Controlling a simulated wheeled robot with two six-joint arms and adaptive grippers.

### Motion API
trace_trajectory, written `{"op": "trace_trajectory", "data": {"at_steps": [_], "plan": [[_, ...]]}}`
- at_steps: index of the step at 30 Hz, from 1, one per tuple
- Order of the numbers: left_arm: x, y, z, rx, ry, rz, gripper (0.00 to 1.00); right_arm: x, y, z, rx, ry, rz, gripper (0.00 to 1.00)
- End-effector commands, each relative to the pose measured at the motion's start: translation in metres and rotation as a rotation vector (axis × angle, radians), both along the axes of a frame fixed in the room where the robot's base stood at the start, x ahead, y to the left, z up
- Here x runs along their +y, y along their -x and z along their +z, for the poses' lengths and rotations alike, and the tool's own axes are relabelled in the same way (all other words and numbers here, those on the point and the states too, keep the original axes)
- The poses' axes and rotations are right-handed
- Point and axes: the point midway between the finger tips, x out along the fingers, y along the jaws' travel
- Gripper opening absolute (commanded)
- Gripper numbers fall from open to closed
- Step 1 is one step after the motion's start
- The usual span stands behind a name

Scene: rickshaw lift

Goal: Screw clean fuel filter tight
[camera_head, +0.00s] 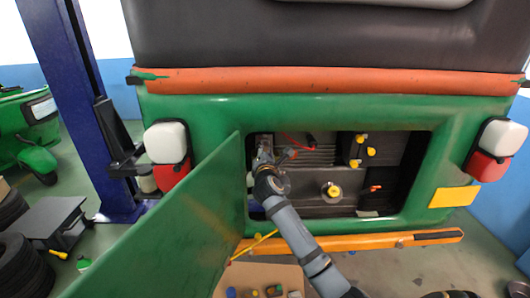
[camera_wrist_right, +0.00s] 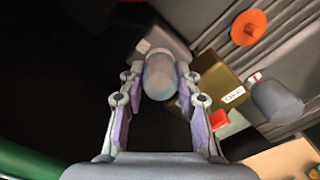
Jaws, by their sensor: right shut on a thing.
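A grey cylindrical filter (camera_wrist_right: 158,82) shows in the right wrist view, its upper end against a grey block (camera_wrist_right: 160,42). I cannot tell how tight it sits there. My right gripper (camera_head: 264,158) reaches into the left part of the open engine bay in the head view. In the wrist view the right gripper (camera_wrist_right: 162,76) has its purple-padded fingers shut on the filter, one on each side. The head view does not show the filter clearly behind the gripper. My left gripper is out of view.
A green door (camera_head: 170,225) stands open left of the bay. In the wrist view, a second grey cylinder (camera_wrist_right: 276,101) sits beside a labelled olive block (camera_wrist_right: 228,90) and a red piece (camera_wrist_right: 219,120). A box (camera_head: 222,278) with small items lies below the orange bumper (camera_head: 350,241).

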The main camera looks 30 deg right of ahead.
Motion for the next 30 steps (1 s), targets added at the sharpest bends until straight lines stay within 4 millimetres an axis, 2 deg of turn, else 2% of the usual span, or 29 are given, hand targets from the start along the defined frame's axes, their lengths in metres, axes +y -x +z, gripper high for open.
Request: {"op": "trace_trajectory", "data": {"at_steps": [6,18,30], "plan": [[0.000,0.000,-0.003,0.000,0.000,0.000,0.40,0.000,0.000,0.000,-0.016,-0.021,0.000,0.05],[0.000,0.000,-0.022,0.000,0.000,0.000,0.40,-0.001,-0.001,0.000,-0.171,-0.272,0.000,0.05],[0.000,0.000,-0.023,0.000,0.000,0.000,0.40,-0.001,-0.001,0.001,-0.190,-0.301,0.001,0.05]]}}
